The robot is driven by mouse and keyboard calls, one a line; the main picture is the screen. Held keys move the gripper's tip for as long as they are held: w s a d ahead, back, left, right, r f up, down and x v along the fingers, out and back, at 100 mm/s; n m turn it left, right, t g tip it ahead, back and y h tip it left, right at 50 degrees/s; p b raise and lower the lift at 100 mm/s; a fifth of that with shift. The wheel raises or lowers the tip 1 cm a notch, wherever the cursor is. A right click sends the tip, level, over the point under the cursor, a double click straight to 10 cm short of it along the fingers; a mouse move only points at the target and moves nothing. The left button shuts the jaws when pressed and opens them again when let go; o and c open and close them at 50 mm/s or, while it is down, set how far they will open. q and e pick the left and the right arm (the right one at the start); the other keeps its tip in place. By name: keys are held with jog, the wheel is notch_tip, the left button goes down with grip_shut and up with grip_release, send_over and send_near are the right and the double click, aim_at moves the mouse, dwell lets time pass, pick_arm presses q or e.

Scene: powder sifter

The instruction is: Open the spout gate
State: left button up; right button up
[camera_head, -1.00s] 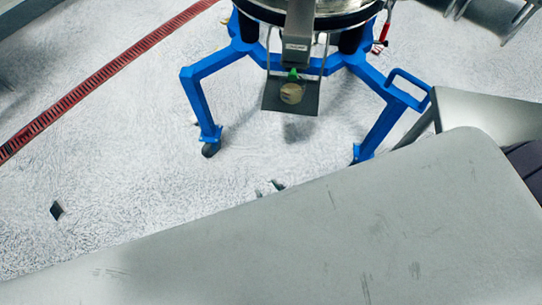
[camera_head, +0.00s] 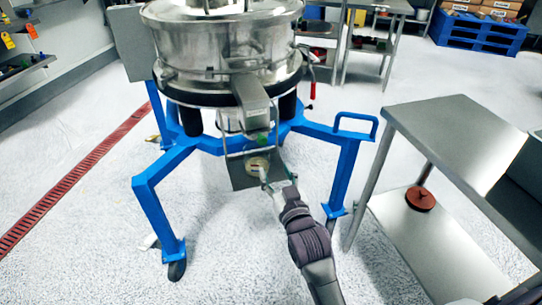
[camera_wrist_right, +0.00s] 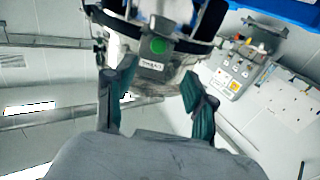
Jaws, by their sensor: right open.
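The sifter is a round steel drum (camera_head: 225,60) on a blue stand. Its steel spout (camera_head: 252,97) slopes down at the front. A green part (camera_head: 261,138) shows below the spout's end, and a green dot and a label mark the spout end (camera_wrist_right: 150,65) in the right wrist view. I cannot make out the gate's position. My right gripper (camera_head: 272,180) is in front of and below the spout, close to the small hanging plate. In the right wrist view its two fingers (camera_wrist_right: 157,92) are apart and empty, with the spout end beyond them. My left gripper is not in view.
A hanging plate (camera_head: 239,178) carries a pale round piece (camera_head: 258,163). Blue stand legs (camera_head: 155,215) flank the spout. A steel table (camera_head: 455,130) stands at right, with a red-brown round object (camera_head: 420,198) on its lower shelf. Open floor lies at front left.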

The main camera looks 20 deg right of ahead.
aim_at(263, 143)
jog(key=w, duration=0.4)
jog(key=w+b, duration=0.1)
jog(key=w, duration=0.8)
jog(key=shift+d, duration=0.35)
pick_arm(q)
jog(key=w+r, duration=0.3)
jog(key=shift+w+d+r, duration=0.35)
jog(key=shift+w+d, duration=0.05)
pick_arm(e)
jog(key=shift+w, duration=0.4)
grip_shut()
